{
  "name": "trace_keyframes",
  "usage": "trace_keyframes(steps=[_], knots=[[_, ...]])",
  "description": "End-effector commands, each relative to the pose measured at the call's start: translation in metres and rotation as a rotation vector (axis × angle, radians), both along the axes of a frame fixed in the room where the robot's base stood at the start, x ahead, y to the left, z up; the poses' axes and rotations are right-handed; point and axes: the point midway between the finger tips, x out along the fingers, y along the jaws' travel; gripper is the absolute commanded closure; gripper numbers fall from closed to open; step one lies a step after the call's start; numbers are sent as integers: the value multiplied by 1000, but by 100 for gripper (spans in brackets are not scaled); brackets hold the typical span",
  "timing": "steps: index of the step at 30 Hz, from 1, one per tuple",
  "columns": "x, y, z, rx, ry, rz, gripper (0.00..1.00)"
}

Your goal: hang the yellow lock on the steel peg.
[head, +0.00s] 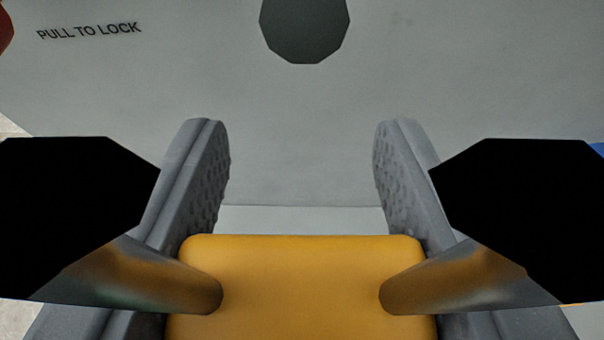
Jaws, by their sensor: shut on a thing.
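The yellow lock (300,280) sits between the two fingers of my gripper (302,150), at the bottom of the view. The gripper is shut on it. Two shiny metal bars (170,285), probably the lock's shackle legs, run from its body outward past the fingers; large black shapes cover their near ends. A dark grey, many-sided round shape (305,28) on the panel, cut off by the top edge, may be the steel peg seen end-on. It lies ahead of the fingertips and apart from the lock, roughly centred between the fingers.
A flat grey panel (300,130) fills most of the background, with the words "PULL TO LOCK" (90,31) at upper left. A red thing (5,28) shows at the upper left edge, and a bit of blue (598,149) at the right edge.

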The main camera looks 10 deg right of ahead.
Motion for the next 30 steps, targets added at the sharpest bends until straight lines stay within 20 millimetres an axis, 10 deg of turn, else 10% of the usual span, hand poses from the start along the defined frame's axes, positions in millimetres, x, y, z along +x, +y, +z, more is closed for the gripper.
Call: trace_keyframes(steps=[30], knots=[[47, -12, -4, -3, -4, -2, 100]])
